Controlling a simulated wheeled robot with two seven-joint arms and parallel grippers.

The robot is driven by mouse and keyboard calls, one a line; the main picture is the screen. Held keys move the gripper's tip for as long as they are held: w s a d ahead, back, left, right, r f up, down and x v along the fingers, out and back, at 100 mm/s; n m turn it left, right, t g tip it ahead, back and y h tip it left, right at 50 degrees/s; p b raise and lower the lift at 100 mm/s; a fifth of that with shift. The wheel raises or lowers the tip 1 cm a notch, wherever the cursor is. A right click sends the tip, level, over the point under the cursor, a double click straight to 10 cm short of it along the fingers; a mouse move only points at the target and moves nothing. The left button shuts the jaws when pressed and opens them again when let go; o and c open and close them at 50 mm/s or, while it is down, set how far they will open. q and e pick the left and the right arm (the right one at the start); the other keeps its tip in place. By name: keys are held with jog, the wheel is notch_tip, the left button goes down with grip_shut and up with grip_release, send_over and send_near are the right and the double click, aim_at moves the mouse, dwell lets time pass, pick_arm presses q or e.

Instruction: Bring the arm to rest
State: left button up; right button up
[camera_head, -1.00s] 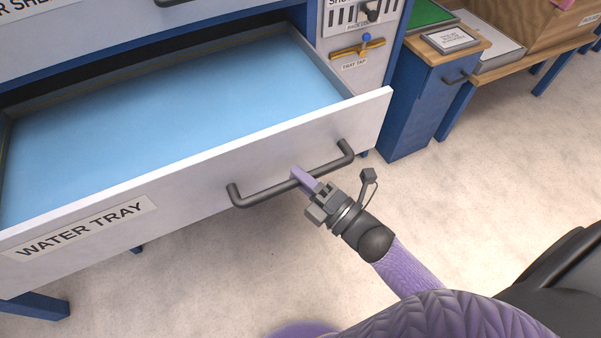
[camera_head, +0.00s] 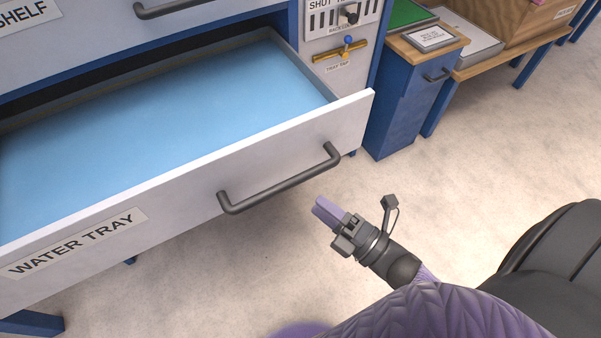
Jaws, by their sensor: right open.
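My right gripper (camera_head: 319,211) is in the lower middle of the head view. Its purple fingers are open and empty, pointing up and left. It is apart from the dark bar handle (camera_head: 280,188) of the water tray drawer, to the right of it and a little below. The drawer (camera_head: 180,196) stands pulled out, with a white front labelled WATER TRAY and a light blue inside. My left gripper is not in view.
A panel with a brass tray tap (camera_head: 340,51) is right of the drawer. A blue cabinet (camera_head: 412,98) and a wooden bench (camera_head: 500,57) stand at the upper right. The floor (camera_head: 480,150) around my right gripper is clear.

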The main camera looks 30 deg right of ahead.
jog(key=shift+v, duration=1)
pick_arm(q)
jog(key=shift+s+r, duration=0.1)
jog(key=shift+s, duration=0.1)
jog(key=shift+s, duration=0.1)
pick_arm(e)
jog(key=s+d+f+m+g+h+p, duration=0.2)
jog(key=s+f+m+g+h+p, duration=0.15)
jog(key=s+f+m+g, duration=0.4)
jog(key=s+d+f+m+g+h+p, duration=0.1)
jog(key=s+f+m+g+h+p, duration=0.35)
jog(key=f+m, duration=0.5)
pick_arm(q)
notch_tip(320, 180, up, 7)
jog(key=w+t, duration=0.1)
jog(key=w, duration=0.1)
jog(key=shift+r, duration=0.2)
pick_arm(e)
jog(key=s+f+m+g, duration=0.2)
jog(key=s+g, duration=0.1)
jog(key=s, duration=0.5)
jog(key=s+f+m+g+h, duration=0.1)
jog(key=s+f+m+g, duration=0.1)
jog(key=s, duration=0.7)
jog(key=shift+s+d+g, duration=0.25)
jog(key=shift+s+g, duration=0.05)
jog(key=shift+g, duration=0.6)
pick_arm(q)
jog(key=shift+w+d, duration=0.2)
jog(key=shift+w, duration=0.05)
